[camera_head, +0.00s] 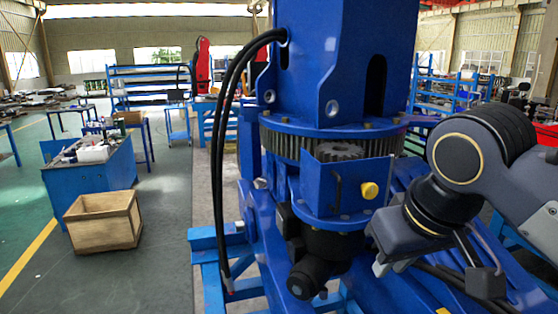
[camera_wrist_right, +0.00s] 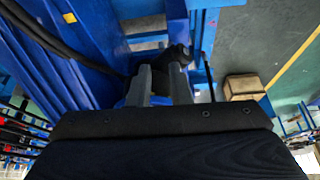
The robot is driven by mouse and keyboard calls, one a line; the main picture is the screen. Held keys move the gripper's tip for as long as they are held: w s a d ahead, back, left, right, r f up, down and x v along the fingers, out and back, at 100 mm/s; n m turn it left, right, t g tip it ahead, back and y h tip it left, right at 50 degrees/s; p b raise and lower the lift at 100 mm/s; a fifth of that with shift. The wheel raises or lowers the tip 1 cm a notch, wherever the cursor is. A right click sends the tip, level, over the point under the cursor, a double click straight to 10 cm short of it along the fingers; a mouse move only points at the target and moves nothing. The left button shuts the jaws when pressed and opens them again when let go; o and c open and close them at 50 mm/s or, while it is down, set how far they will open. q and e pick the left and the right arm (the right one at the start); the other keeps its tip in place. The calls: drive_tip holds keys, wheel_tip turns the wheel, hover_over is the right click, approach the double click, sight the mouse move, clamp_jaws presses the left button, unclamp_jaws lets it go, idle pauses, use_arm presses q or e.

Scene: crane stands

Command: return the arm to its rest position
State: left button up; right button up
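My right arm comes in from the right side of the head view, bent in front of the blue crane stand (camera_head: 345,60). Its gripper (camera_head: 390,264) hangs low beside the stand, right of the black motor (camera_head: 312,272), partly hidden by the wrist. In the right wrist view the two grey fingers of this gripper (camera_wrist_right: 160,84) stand apart with a gap between them, and I see nothing held. The black motor also shows beyond the fingertips (camera_wrist_right: 178,54); I cannot tell how far off it is. My left gripper is not in view.
The stand carries a toothed ring, a blue housing (camera_head: 345,192) with a yellow knob (camera_head: 370,190), and black cables (camera_head: 222,150). A wooden crate (camera_head: 104,222) stands on the floor at left, near a blue workbench (camera_head: 90,180). The floor between crate and stand is clear.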

drive_tip(key=s+d+f+m+y+b, duration=0.1)
drive_tip(key=s+f, duration=0.3)
drive_tip(key=f, duration=0.5)
drive_tip(key=s+d+f+m+y+b, duration=0.1)
drive_tip(key=s+d+f+m, duration=0.1)
drive_tip(key=f, duration=0.7)
drive_tip(key=s+d+f+m+t+y+b, duration=0.1)
drive_tip(key=s+d+f, duration=0.1)
drive_tip(key=s+f, duration=0.3)
wheel_tip(320, 180, down, 4)
drive_tip(key=shift+s+f, duration=0.1)
drive_tip(key=shift+s, duration=0.25)
